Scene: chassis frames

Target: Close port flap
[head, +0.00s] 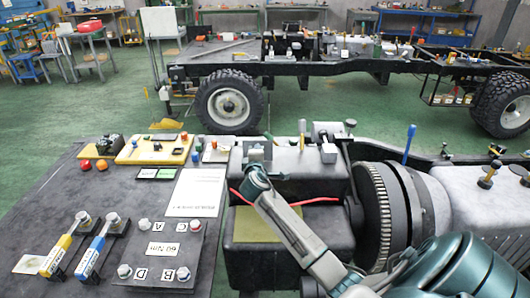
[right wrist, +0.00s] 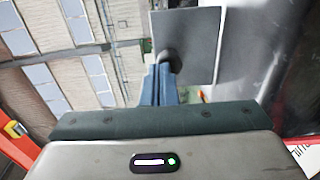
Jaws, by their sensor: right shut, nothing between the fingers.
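In the right wrist view, my right gripper (right wrist: 164,72) is shut, its two blue fingers together with nothing between them. A flat grey panel (right wrist: 190,30), possibly the port flap, stands just beyond the fingertips. A dark round piece (right wrist: 170,59) at the panel's lower left edge is right at the fingertips; I cannot tell if they touch. In the head view my right arm reaches in from the lower right, and its gripper end (head: 255,157) is over the black engine-like block. The flap and port cannot be made out clearly there. My left gripper is not in view.
A dark bench (head: 110,210) at left carries a yellow-handled tool (head: 62,247), a blue-handled tool (head: 96,250), a bolt plate (head: 155,245) and a printed sheet (head: 194,193). A large ribbed ring (head: 375,215) is right of the block. Another wheeled chassis (head: 330,67) stands behind.

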